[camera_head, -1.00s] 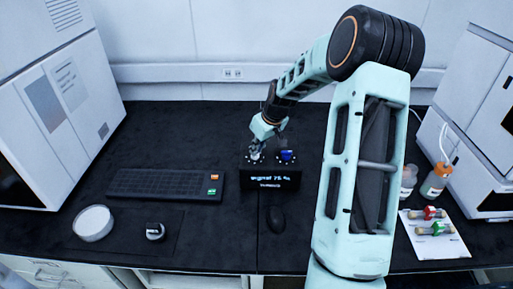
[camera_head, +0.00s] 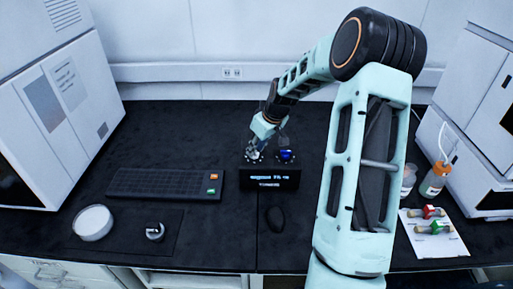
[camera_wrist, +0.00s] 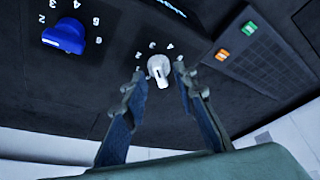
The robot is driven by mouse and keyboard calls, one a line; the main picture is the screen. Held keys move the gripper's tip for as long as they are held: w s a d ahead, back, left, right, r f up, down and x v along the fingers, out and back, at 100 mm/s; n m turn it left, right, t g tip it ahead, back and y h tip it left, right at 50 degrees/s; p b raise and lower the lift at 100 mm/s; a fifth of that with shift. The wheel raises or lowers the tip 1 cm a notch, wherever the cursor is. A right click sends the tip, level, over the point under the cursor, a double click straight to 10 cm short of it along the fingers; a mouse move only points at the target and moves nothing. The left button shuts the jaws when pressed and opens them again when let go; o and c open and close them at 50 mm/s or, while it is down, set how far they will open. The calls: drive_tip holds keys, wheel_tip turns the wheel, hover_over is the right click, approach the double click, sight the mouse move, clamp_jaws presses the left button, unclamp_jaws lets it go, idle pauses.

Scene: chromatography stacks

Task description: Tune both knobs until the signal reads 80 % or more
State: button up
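A black tuning box (camera_head: 270,181) stands at the middle of the bench with a lit signal readout on its front. The readout is too blurred to read surely; it seems to be in the seventies. A white knob (camera_wrist: 160,70) is on the box's left in the head view, and a blue knob (camera_head: 287,156) on its right. The blue knob also shows at the upper left of the wrist view (camera_wrist: 66,37). My gripper (camera_wrist: 160,76) is open, its fingers on either side of the white knob with gaps visible. In the head view my gripper (camera_head: 256,151) partly hides that knob.
A black keyboard (camera_head: 150,184) with orange and green keys lies left of the box. A mouse (camera_head: 275,218) lies in front. A white round dish (camera_head: 93,222) is at front left.

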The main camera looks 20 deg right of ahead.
drive_tip(key=v, duration=1.2)
